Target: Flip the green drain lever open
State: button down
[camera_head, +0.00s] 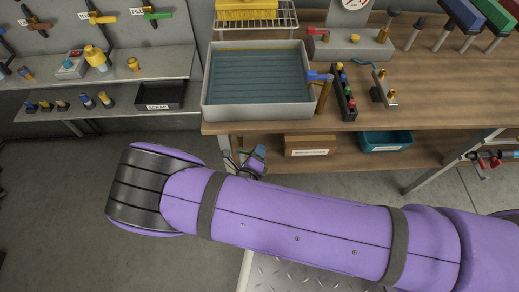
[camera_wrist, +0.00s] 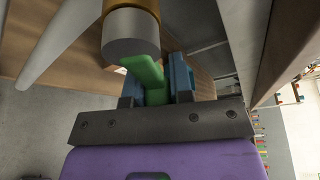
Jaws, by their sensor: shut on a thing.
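The green drain lever (camera_wrist: 148,68) runs down from a grey round valve end (camera_wrist: 132,36) with a brass-coloured collar, under the wooden bench. My gripper (camera_wrist: 158,84) is shut on the lever, with its blue finger pads on either side of it. Part of the lever is hidden by the valve end and the fingers. In the head view my gripper (camera_head: 251,160) shows just below the bench's front edge, under the basin, partly hidden behind my purple arm. The lever cannot be made out in that view.
Above is a grey basin (camera_head: 212,113) on the bench (camera_head: 420,105), with a blue-handled tap (camera_head: 319,77) at its right. A cardboard box (camera_head: 309,146) and teal bin (camera_head: 385,141) sit on the lower shelf. Another green-handled valve (camera_head: 157,14) hangs at the back left.

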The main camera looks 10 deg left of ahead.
jog(key=s+a+f+m+g+y, duration=0.1)
jog(key=a+f+m+g+y, duration=0.2)
jog(key=m, duration=0.6)
jog(key=shift+s+a+f+y, duration=0.3)
jog(key=shift+a+f+y, duration=0.2)
jog(key=shift+a+y, duration=0.75)
jog(key=shift+a, duration=0.25)
jog(key=c, duration=1)
grip_release()
jog(key=v, duration=1)
jog(key=shift+s+r, duration=0.15)
jog(key=shift+s, duration=0.25)
